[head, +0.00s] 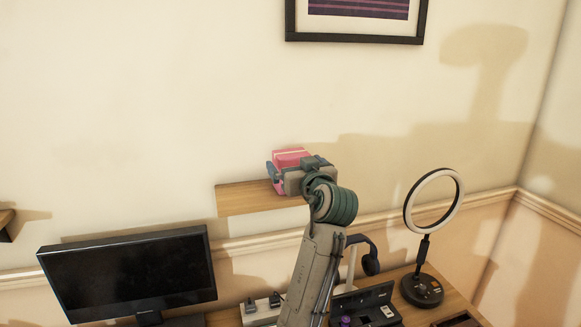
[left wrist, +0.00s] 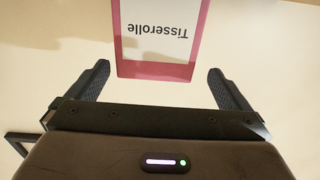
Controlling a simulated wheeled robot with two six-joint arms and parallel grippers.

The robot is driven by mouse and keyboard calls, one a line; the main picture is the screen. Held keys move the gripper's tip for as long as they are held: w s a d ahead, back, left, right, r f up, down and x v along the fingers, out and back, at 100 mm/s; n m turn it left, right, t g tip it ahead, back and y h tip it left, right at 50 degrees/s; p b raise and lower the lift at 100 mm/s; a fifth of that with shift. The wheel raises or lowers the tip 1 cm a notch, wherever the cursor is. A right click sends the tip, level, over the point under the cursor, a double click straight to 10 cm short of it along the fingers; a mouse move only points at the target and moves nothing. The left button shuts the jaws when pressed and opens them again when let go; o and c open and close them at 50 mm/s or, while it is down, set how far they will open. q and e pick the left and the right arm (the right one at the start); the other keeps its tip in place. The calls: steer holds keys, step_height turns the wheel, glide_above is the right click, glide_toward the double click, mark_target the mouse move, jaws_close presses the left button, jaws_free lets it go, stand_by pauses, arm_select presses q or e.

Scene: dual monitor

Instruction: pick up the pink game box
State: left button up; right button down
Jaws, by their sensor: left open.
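The pink game box (head: 292,155) stands on the wooden wall shelf, partly hidden behind my left gripper (head: 290,170) in the head view. In the left wrist view the box (left wrist: 162,68) shows a white label with upside-down text, "Tisserolle", and a pink border. It lies between the two dark fingers of the left gripper (left wrist: 158,72) in that picture, with a gap on each side. The left gripper is open and holds nothing. How deep the box sits between the fingers is hard to tell. My right gripper is not in view.
The wooden shelf (head: 243,198) is bare to the left of the box. Below are a black monitor (head: 130,275), headphones on a stand (head: 370,262) and a ring light (head: 410,215) on the desk. A framed picture (head: 355,38) hangs above. The wall around the shelf is clear.

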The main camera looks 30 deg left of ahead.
mark_target(291, 156)
arm_select(q)
steer(key=shift+w+a+r+p, duration=0.15)
steer(key=shift+w+a+p, duration=0.3)
steer(key=shift+w+p, duration=0.1)
steer(key=p+x, duration=0.2)
steer(key=x, duration=0.1)
steer(key=shift+w+a, duration=0.4)
steer(key=shift+a, duration=0.05)
steer(key=c, duration=1.1)
